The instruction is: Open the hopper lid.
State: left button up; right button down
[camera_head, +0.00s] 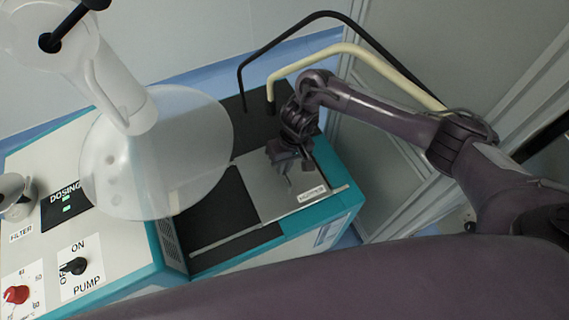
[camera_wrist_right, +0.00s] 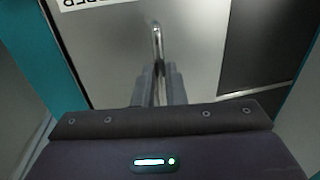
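The hopper lid (camera_head: 264,192) is a flat light-grey panel on top of the teal-edged machine, with a "HOPPER" label near its front right corner. It lies level between thin rails. In the right wrist view the lid (camera_wrist_right: 200,40) fills the upper middle, with a slim upright metal handle (camera_wrist_right: 156,40). My right gripper (camera_head: 292,178) is down at the lid. In the wrist view its two fingers (camera_wrist_right: 160,72) are close together on either side of the handle's near end. The fingertips are partly hidden in the head view. My left gripper is out of view.
A dark panel or opening (camera_head: 215,215) lies left of the lid. A large translucent disc (camera_head: 150,155) hangs left of my gripper. Black and cream hoses (camera_head: 345,50) arch behind it. A control panel with a pump knob (camera_head: 75,266) is at left; a wall frame stands right.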

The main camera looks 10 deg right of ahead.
jog(key=shift+a, duration=0.2)
jog(key=p, duration=0.4)
send_over(256, 189)
jog(key=shift+s+a, duration=0.1)
jog(key=shift+a, duration=0.1)
jog(key=shift+d, duration=0.1)
jog(key=c, duration=1.5)
grip_release()
